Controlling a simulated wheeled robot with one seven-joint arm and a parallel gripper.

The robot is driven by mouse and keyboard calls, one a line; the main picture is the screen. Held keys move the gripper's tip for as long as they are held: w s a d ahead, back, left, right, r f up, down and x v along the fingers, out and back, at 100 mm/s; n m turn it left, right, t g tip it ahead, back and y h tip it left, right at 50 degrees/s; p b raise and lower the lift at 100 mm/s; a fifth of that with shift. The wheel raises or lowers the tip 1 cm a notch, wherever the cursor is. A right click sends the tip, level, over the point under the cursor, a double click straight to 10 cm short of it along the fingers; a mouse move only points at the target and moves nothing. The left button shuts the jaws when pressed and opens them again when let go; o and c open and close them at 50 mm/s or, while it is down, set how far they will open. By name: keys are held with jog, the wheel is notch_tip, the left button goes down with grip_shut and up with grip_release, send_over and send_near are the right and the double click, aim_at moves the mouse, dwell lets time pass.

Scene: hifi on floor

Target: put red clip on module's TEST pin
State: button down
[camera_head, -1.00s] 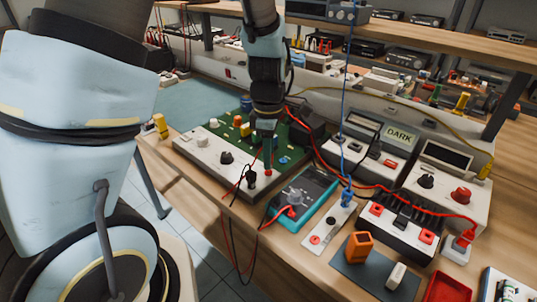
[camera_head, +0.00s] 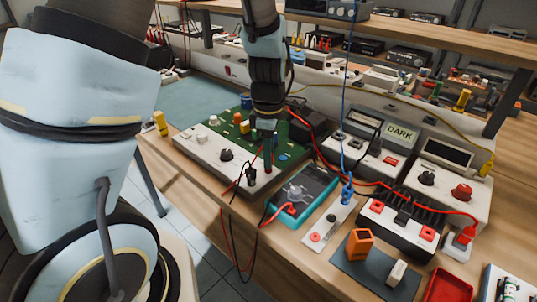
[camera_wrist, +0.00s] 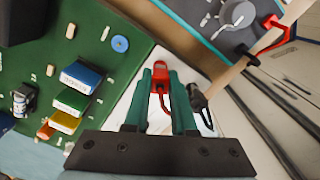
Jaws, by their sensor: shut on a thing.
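My gripper (camera_head: 267,150) points down over the front right part of the module, a white panel (camera_head: 205,152) with a green circuit board behind it. In the wrist view its green fingers (camera_wrist: 161,84) are shut on the red clip (camera_wrist: 160,74), whose red lead runs back between them. In the head view the clip is a small red spot at the fingertips, close to the panel.
A teal-framed multimeter (camera_head: 302,196) with a red plug lies right of the module. Red and black leads hang over the bench's front edge. Coloured blocks stand on the green board.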

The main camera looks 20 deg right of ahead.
jog(key=shift+f, duration=0.4)
dwell(0.5)
jog(key=c, duration=0.7)
grip_release()
jog(key=shift+o, duration=0.2)
notch_tip(320, 180, up, 11)
jog(key=shift+f+b, duration=0.1)
jog(key=shift+b, duration=0.45)
jog(key=w+a+f+m+t, duration=0.1)
jog(key=a+f+m, duration=0.1)
jog(key=a+m, duration=1.1)
jog(key=a, duration=1.2)
jog(key=shift+a+f+t, duration=0.2)
jog(key=shift+f+t, duration=0.1)
jog(key=shift+f, duration=0.05)
